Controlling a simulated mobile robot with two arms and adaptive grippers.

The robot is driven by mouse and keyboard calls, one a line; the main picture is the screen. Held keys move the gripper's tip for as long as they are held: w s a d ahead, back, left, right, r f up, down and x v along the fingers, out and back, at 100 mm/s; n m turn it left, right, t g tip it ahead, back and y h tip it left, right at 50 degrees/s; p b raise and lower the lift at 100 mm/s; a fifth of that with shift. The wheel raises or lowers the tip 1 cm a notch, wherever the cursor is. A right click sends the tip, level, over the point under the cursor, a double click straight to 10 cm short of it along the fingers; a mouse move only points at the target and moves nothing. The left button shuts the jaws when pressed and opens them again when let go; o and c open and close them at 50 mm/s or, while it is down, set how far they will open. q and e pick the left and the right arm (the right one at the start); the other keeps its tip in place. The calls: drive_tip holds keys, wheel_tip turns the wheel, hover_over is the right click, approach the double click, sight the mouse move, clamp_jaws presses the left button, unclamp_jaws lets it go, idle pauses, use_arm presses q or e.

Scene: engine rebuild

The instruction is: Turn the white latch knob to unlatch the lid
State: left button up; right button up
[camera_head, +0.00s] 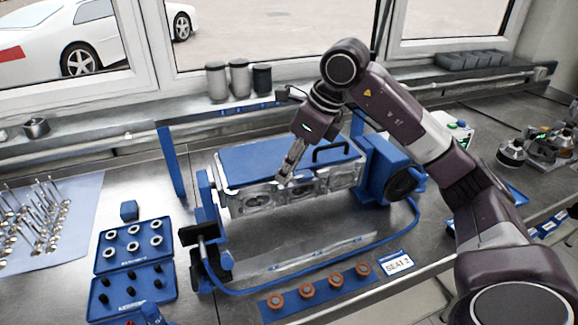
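The blue lid (262,157) lies flat over a long metal block (265,197) held in a blue stand in the middle of the bench. A black handle (331,150) stands on its right part. My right gripper (283,179) reaches down from above, its fingertips at the front edge of the lid, left of the handle. Its fingers look close together and I cannot tell whether they are open or shut. I cannot make out the white latch knob; the fingertips may hide it. My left gripper is not in view.
A blue case (98,263) with rings and dark plugs lies at the left, near valves on a pale mat (85,218). A blue strip (320,300) with several orange-brown parts lies in front. Three canisters (239,78) stand behind. A blue hose (330,271) curves around the stand.

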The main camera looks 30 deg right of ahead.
clamp_jaws()
